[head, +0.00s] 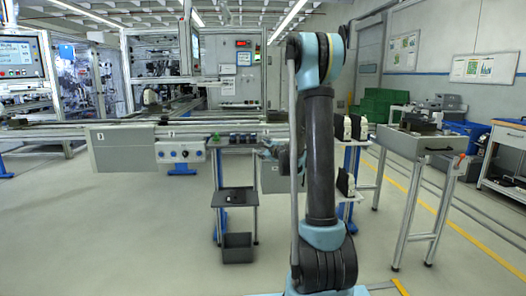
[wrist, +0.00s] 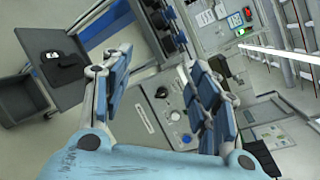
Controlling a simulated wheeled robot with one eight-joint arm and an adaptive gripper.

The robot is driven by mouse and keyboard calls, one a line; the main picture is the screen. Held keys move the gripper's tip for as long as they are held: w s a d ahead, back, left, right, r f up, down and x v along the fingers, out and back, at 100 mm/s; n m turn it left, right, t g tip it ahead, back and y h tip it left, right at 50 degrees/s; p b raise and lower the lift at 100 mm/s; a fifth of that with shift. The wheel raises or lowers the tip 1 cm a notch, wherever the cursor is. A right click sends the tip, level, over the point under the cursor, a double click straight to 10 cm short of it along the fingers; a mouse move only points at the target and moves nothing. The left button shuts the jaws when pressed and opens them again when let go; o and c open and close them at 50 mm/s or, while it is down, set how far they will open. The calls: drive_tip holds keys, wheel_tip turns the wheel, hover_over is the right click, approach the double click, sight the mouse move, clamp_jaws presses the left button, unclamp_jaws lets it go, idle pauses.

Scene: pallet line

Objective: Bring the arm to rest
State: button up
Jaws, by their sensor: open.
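My arm stands upright in the middle of the head view, with its dark forearm (head: 320,155) in front of the line. My gripper (head: 272,150) shows partly to the left of the forearm, near the conveyor's front side. The rest of it is hidden behind the arm. In the wrist view my gripper (wrist: 158,68) has its two blue-padded fingers spread wide apart. Nothing is between the fingers; a grey control panel (wrist: 168,112) with knobs shows beyond them.
The conveyor line (head: 120,135) runs across the left and middle. A small shelf stand (head: 237,197) with a dark bin (head: 237,248) stands below it. A grey workbench (head: 425,146) stands at the right. The floor at front left is clear.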

drive_tip(key=s+a+n+g, duration=0.3)
drive_tip(key=s+n+g, duration=0.3)
drive_tip(key=s+n, duration=1.25)
drive_tip(key=s+d+f+n+g+h, duration=0.1)
drive_tip(key=s+d+f+g+h, duration=0.1)
drive_tip(key=s, duration=1)
drive_tip(key=s+d+f+n+g+h, duration=0.1)
drive_tip(key=s+d+f, duration=0.4)
drive_tip(key=s, duration=0.7)
drive_tip(key=s+d+f+n+g+h, duration=0.2)
drive_tip(key=s+d+f+g, duration=0.2)
drive_tip(key=s, duration=0.8)
wheel_tip(320, 180, down, 2)
drive_tip(key=shift+s+d+f+h, duration=0.15)
drive_tip(key=shift+s+f+h, duration=0.05)
drive_tip(key=shift+h, duration=0.1)
drive_tip(key=shift+w+f+g, duration=0.2)
drive_tip(key=shift+w+g, duration=0.1)
drive_tip(key=shift+w, duration=0.2)
